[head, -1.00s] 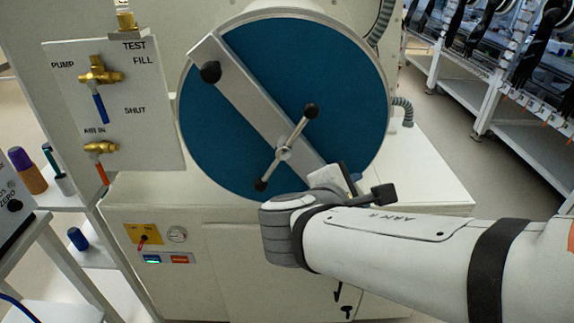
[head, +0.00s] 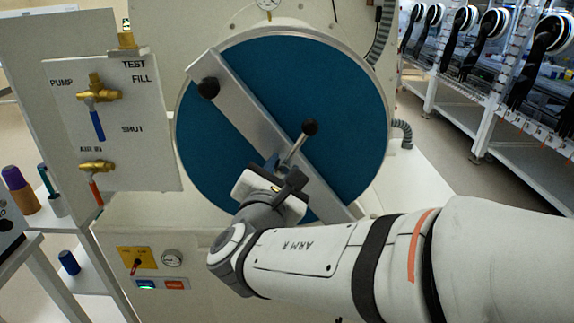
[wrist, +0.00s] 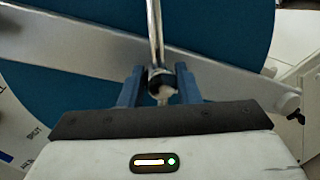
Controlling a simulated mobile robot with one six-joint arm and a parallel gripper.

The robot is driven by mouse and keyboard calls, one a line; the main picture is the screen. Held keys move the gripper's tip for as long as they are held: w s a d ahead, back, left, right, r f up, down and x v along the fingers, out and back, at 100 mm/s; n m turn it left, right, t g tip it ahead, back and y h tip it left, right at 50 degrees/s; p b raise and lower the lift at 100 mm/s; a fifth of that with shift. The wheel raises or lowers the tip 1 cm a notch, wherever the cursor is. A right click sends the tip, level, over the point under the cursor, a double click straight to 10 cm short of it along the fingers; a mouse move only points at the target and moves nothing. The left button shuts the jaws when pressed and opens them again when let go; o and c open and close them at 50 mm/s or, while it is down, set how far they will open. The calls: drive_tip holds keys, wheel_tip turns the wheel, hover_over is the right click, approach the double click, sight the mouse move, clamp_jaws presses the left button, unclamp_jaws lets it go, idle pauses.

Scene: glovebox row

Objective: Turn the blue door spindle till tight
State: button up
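The round blue door (head: 350,120) fills the middle of the head view, with a grey bar (head: 245,112) slanting across it from upper left to lower right. The spindle's metal handle (head: 297,146) has a black knob (head: 310,127) at its upper right end. Its lower part is hidden behind my gripper (head: 272,168). In the wrist view, the spindle hub (wrist: 160,84) sits between the two blue fingers of my gripper (wrist: 160,75), with the rod (wrist: 154,35) running up from it. The fingers stand apart, with narrow gaps beside the hub.
A valve panel (head: 150,165) with brass fittings stands left of the door. A yellow switch plate (head: 137,257) and small gauge (head: 172,258) are below. A corrugated hose (head: 403,135) and white ledge (head: 415,185) lie to the right.

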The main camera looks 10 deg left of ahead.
drive_tip(key=shift+w, duration=0.5)
clamp_jaws()
drive_tip(key=shift+d, duration=0.15)
drive_tip(key=shift+f, duration=0.1)
